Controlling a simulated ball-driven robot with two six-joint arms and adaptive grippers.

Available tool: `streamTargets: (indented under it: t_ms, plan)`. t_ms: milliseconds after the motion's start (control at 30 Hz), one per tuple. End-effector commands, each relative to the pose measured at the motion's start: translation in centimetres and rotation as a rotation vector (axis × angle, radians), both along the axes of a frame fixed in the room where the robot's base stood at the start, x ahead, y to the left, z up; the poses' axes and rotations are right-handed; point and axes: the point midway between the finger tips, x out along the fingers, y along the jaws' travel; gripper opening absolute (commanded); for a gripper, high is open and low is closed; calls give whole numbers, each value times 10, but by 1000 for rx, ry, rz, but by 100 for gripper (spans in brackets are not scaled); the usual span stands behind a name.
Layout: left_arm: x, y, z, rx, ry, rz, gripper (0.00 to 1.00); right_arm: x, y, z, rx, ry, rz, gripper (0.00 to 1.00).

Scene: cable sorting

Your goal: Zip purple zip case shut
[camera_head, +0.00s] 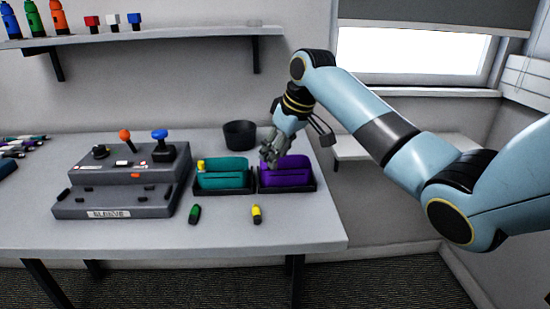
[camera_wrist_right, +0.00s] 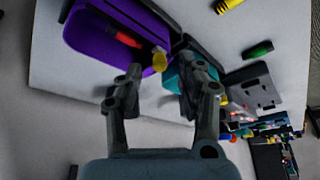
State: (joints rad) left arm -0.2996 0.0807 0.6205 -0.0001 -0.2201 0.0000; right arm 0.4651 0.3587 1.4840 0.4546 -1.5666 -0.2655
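The purple zip case (camera_head: 288,172) lies in a dark tray at the right of the table. In the right wrist view the purple case (camera_wrist_right: 84,32) shows a dark opening with a red item (camera_wrist_right: 124,37) in it, so it looks unzipped there. A yellow tab (camera_wrist_right: 159,60) sits at the case's end nearest the teal case. My right gripper (camera_head: 268,160) is over the purple case's back left corner. In its wrist view the right gripper's fingers (camera_wrist_right: 162,80) are apart, with the yellow tab just beyond the gap, not clearly touched. My left gripper is out of view.
A teal case (camera_head: 222,172) with a yellow piece at its corner lies left of the purple one. A dark cup (camera_head: 240,134) stands behind. Green (camera_head: 194,213) and yellow (camera_head: 256,213) markers lie in front. A grey control box (camera_head: 125,170) fills the left.

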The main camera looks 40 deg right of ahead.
Motion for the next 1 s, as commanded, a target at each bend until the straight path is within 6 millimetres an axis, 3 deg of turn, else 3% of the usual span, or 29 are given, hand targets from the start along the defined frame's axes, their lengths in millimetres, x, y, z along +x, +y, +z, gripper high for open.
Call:
streamTargets:
  t_ms: [133, 467, 767, 1000]
  plan:
    - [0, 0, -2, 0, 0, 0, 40, 6, 1, -13, -1, 0, -1, 38]
    - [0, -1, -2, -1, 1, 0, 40, 7, 1, -16, -2, -1, -1, 38]
    - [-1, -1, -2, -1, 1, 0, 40, 7, 1, -16, -2, -1, -1, 0]
    - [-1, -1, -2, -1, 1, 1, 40, 7, 1, -16, -2, 0, -1, 0]
